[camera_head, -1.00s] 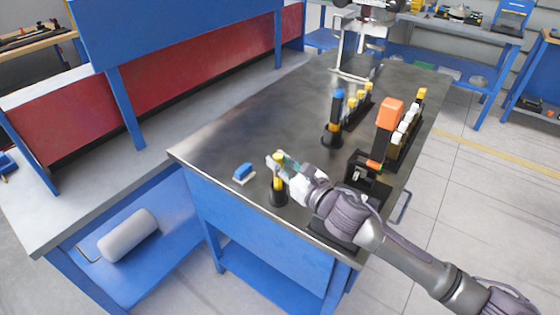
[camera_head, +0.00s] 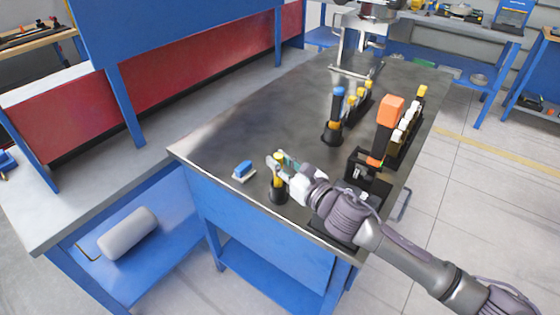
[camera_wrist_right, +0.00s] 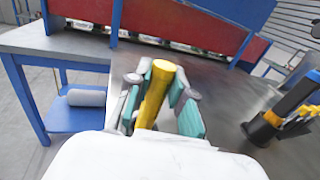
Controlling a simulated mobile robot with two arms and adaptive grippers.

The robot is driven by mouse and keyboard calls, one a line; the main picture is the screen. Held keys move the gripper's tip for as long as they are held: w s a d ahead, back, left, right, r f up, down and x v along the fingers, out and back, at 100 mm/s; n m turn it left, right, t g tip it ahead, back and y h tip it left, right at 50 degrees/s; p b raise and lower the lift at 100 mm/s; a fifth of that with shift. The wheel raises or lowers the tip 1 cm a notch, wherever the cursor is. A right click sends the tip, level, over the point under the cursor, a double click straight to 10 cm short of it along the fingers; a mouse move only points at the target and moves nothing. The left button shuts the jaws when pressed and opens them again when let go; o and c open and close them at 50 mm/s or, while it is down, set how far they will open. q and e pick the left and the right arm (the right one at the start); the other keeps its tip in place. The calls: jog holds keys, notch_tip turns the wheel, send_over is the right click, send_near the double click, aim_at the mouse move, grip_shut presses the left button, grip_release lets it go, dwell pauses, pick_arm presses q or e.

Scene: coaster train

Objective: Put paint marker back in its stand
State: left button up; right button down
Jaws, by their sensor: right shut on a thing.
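The paint marker (camera_wrist_right: 155,93) is a yellow cylinder standing between the two teal-padded fingers of my right gripper (camera_wrist_right: 160,100) in the right wrist view. The fingers are shut on it. In the head view the marker (camera_head: 279,180) shows upright at the front of the dark table, beside my right gripper (camera_head: 279,163). A black round stand (camera_head: 278,196) is directly below the marker. I cannot tell how deep the marker sits in it, and the wrist view hides the stand. My left gripper is not in view.
A blue-and-white eraser-like block (camera_head: 243,172) lies left of the stand. A black holder with a blue-topped tool (camera_head: 334,120) stands farther back. An orange-topped tool (camera_head: 390,110) and a black rack are at right. The table's middle (camera_head: 260,125) is clear.

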jog(key=c, duration=0.9)
grip_release()
jog(key=shift+c, duration=0.2)
